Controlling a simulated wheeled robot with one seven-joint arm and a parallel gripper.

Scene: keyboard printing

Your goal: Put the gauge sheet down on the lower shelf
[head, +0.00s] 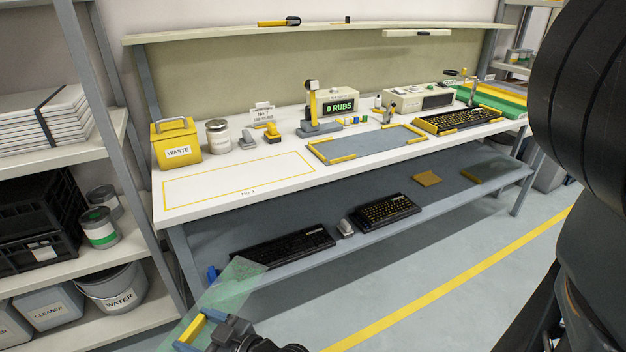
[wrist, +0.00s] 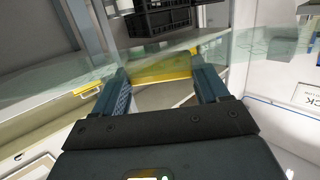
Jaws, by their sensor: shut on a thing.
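The gauge sheet is a clear, green-tinted strip (head: 232,285) at the bottom left of the head view, with a yellow grip part. My gripper (head: 203,328) is shut on it at that yellow part, and the sheet slants up and away in front of the bench. In the wrist view the yellow part (wrist: 160,68) sits between my two fingers, and the clear sheet spreads to both sides. The lower shelf (head: 455,203) is the grey-blue board under the workbench. The sheet's far end overlaps the shelf's left front edge in the picture; I cannot tell whether they touch.
On the lower shelf lie two black keyboards (head: 283,248) (head: 387,211), a small grey object (head: 345,228) between them, and yellow-brown pads (head: 428,179) to the right. A blue item (head: 212,273) is at its left end. A storage rack with a bucket (head: 112,290) stands left.

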